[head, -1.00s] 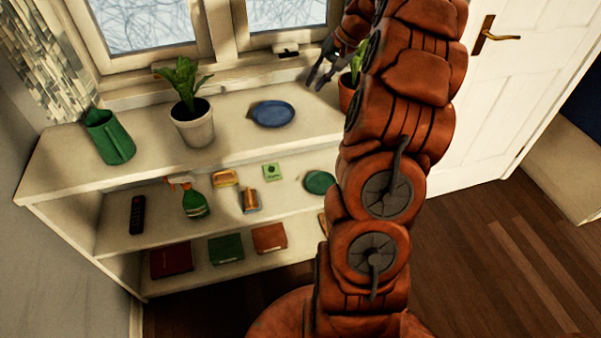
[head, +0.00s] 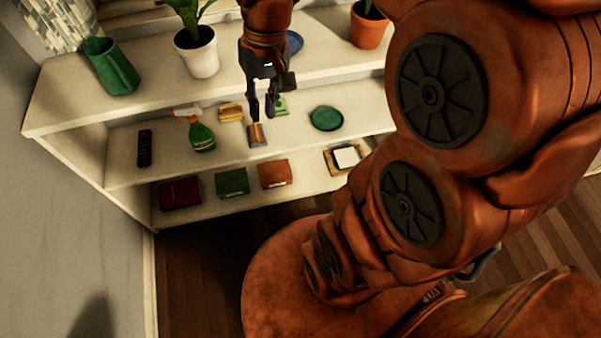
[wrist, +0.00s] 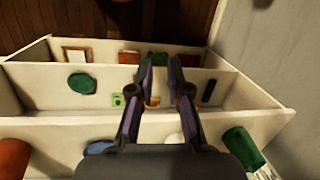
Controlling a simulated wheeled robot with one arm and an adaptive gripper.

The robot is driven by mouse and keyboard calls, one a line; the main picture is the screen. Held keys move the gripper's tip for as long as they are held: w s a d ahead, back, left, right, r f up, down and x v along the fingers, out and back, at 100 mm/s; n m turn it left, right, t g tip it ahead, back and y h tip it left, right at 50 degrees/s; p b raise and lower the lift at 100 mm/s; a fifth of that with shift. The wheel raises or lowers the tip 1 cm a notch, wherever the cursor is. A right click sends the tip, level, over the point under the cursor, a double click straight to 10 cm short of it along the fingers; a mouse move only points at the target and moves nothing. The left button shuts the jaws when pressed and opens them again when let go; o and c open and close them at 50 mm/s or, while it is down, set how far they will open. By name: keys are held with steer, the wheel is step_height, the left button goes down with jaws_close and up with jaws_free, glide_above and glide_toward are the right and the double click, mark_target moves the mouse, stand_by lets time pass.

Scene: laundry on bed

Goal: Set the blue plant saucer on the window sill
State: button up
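The blue plant saucer (head: 294,42) lies on the top board of the white shelf unit, partly hidden behind my gripper in the head view. Part of it shows at the lower left in the wrist view (wrist: 98,147). My gripper (head: 262,112) points down in front of the shelf, its fingertips at the height of the middle board in the picture. In the wrist view its fingers (wrist: 160,62) are apart with nothing held between them. Only a pale strip of the window sill (head: 132,14) shows behind the top board, at the picture's upper edge.
The top board also holds a green pitcher (head: 111,66), a white potted plant (head: 197,52) and an orange pot (head: 369,27). A spray bottle (head: 201,136), a green saucer (head: 326,118) and a small brush (head: 257,138) are on the middle board.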

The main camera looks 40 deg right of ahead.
steer(key=s+a+f+n+g+h, duration=0.1)
steer(key=s+f, duration=0.3)
steer(key=s, duration=1)
steer(key=shift+s+a+n+h, duration=0.15)
steer(key=shift+a+n+h, duration=0.45)
steer(key=shift+n, duration=0.1)
